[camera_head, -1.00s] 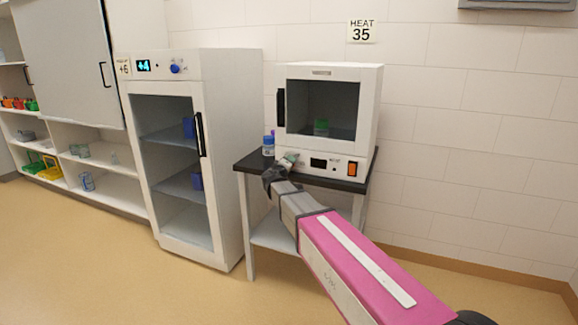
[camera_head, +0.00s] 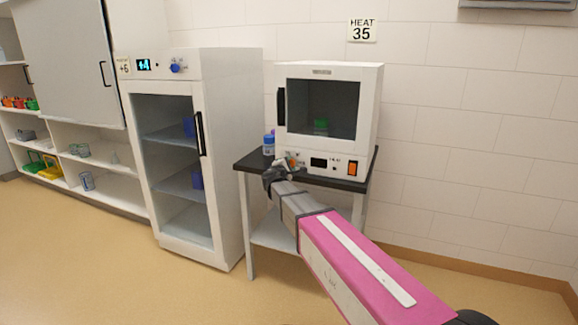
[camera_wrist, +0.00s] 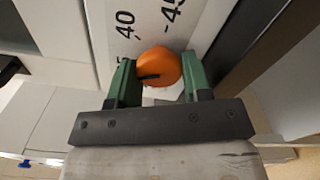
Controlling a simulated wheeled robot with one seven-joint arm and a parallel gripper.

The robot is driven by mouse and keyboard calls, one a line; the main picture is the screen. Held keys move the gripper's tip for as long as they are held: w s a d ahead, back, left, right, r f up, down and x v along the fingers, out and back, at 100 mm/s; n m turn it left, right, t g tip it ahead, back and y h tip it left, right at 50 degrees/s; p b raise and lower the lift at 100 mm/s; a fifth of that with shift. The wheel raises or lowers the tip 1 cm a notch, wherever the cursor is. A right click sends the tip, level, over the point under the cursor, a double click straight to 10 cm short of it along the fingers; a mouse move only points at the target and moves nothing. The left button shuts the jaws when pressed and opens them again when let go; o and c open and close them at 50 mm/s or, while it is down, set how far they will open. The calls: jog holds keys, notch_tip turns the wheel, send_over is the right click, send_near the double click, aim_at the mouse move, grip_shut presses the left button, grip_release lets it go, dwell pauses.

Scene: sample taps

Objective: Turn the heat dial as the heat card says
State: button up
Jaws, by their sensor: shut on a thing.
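The heat card (camera_head: 362,30) on the wall reads "HEAT 35". The small white heater (camera_head: 326,75) stands on a dark-topped table, with its glass door closed and a green-capped item inside. My gripper (camera_head: 287,162) is at the left of its lower front panel. In the wrist view the orange heat dial (camera_wrist: 160,66) sits between the two green fingertips of my gripper (camera_wrist: 160,78), which is shut on it. A dark pointer mark shows on the dial. Printed numbers "40" and "45" are beside it; another number is partly cut off.
A dark display (camera_head: 318,162) and an orange switch (camera_head: 352,168) are on the panel to the right. A blue-and-white bottle (camera_head: 268,146) stands on the table at left. A tall glass-door fridge (camera_head: 180,160) stands left of the table (camera_head: 246,162).

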jog(key=shift+n, duration=0.6)
jog(key=o, duration=0.9)
